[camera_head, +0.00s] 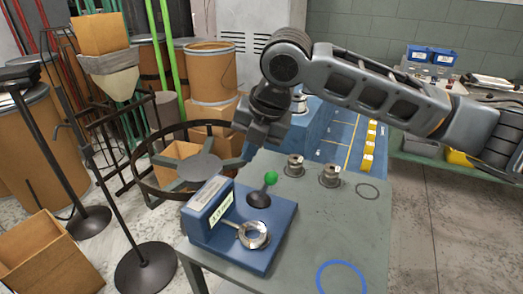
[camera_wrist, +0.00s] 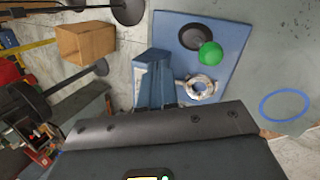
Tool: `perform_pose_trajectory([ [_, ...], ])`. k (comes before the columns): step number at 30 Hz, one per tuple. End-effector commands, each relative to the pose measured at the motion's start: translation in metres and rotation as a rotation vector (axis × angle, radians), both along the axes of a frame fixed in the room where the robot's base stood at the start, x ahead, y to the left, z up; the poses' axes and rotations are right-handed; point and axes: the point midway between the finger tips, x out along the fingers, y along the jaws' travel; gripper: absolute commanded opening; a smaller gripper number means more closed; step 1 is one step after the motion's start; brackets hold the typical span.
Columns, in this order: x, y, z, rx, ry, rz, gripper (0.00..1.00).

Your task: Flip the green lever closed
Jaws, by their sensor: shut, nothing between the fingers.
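The green lever is a green ball knob (camera_head: 270,178) on a short stalk above a round dark base (camera_head: 258,200). It leans up and away from the base. The knob also shows in the wrist view (camera_wrist: 210,53), upper right of centre. The lever stands on the blue spring coiler (camera_head: 275,250), beside its upright housing (camera_head: 207,205) with a lit display and a metal ring (camera_head: 253,235). My gripper (camera_head: 248,152) is shut and empty. In the head view it points down, above and left of the knob, apart from it. Its exact distance is unclear.
The coiler sits on a grey table (camera_head: 345,220). Two metal spools (camera_head: 330,175) stand behind it, and a blue ring (camera_head: 341,277) lies at the front right. A dark round frame (camera_head: 150,180) stands left of the table. The table's right side is mostly clear.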

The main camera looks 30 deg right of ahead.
Motion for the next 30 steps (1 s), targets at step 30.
perform_pose_trajectory([
  [30, -0.027, -0.016, 0.083, -0.001, -0.002, -0.006, 0.0],
])
